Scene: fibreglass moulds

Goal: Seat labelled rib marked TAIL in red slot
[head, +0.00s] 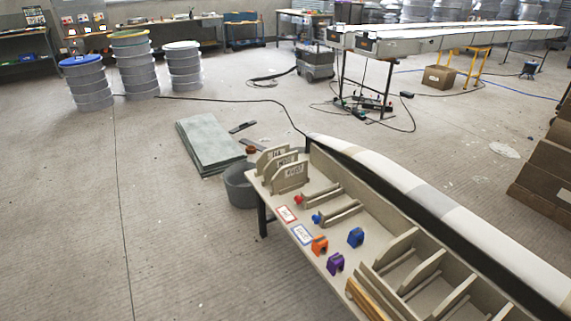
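The front rib (291,176) carries a white label with dark lettering. Another labelled rib (274,154) stands behind it. The lettering is too small to read surely, so I cannot tell which is TAIL. A slot between two pale rails (322,196) has a red knob (298,199) at its end. A second railed slot (342,212) has a blue knob (316,218). Both slots look empty. Neither of my grippers is in view.
Red-bordered (285,214) and blue-bordered (302,234) cards lie on the bench. Orange (319,246), purple (335,264) and blue (355,237) blocks sit nearby. A long pale mould (400,180) runs along the back.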

